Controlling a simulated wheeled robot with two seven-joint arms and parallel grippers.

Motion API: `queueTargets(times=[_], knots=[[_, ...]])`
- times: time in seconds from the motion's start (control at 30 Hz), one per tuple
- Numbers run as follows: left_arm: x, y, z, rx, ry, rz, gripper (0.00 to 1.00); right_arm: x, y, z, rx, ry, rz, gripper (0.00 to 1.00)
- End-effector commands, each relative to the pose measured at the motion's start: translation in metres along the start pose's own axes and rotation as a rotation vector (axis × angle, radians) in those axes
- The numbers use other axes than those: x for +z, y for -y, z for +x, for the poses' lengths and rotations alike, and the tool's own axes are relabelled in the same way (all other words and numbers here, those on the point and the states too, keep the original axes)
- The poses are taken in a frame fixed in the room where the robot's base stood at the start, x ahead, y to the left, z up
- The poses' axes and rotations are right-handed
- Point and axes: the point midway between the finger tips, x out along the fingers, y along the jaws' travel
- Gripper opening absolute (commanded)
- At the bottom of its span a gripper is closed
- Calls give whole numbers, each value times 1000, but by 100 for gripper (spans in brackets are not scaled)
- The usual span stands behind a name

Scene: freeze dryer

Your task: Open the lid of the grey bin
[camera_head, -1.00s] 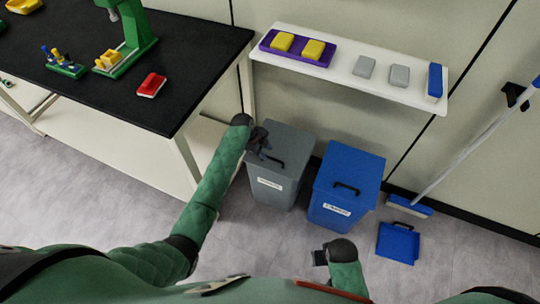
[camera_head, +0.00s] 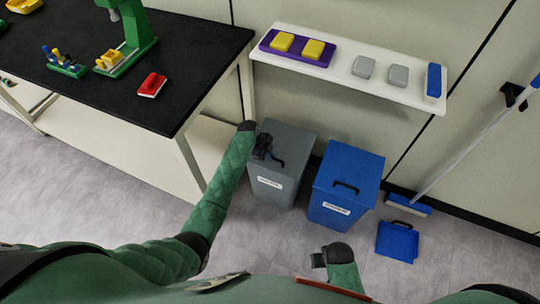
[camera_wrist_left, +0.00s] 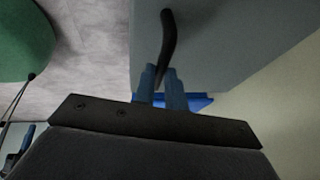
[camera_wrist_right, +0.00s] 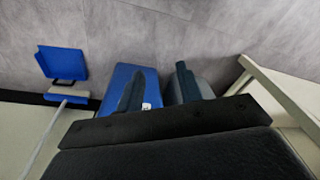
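The grey bin (camera_head: 273,188) stands beside the table, its grey lid (camera_head: 290,138) down on it. The lid's black handle (camera_head: 279,163) is on its front part. My left gripper (camera_head: 264,150) is over the left part of the lid, at the handle. In the left wrist view the handle (camera_wrist_left: 168,35) runs down between the two close-set fingers (camera_wrist_left: 162,88), which are shut on it. The far end of the handle is hidden by the fingers. My right gripper (camera_wrist_right: 158,88) is open and empty, well in front of the bins.
A blue bin (camera_head: 335,190) stands just right of the grey one. A white shelf (camera_head: 340,80) with sponges is on the wall above. A black-topped table (camera_head: 200,70) is close on the left. A blue dustpan (camera_head: 397,241) and a broom (camera_head: 408,205) are at the right.

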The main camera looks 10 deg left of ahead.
Motion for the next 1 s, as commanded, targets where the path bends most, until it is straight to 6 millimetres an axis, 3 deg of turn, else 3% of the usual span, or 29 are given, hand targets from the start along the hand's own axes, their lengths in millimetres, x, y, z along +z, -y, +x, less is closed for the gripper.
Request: queueTargets(times=[0.3, 0.7, 1.0], knots=[[-3, 3, -7, 25, 0, -8, 0, -1, 0, 1, 1, -7, 0, 36], [-18, 34, -46, 201, 0, -80, 0, 39, -17, 86, 18, 11, 0, 36], [-30, 69, -75, 228, 0, -93, 0, 42, -20, 105, 24, -2, -3, 36]])
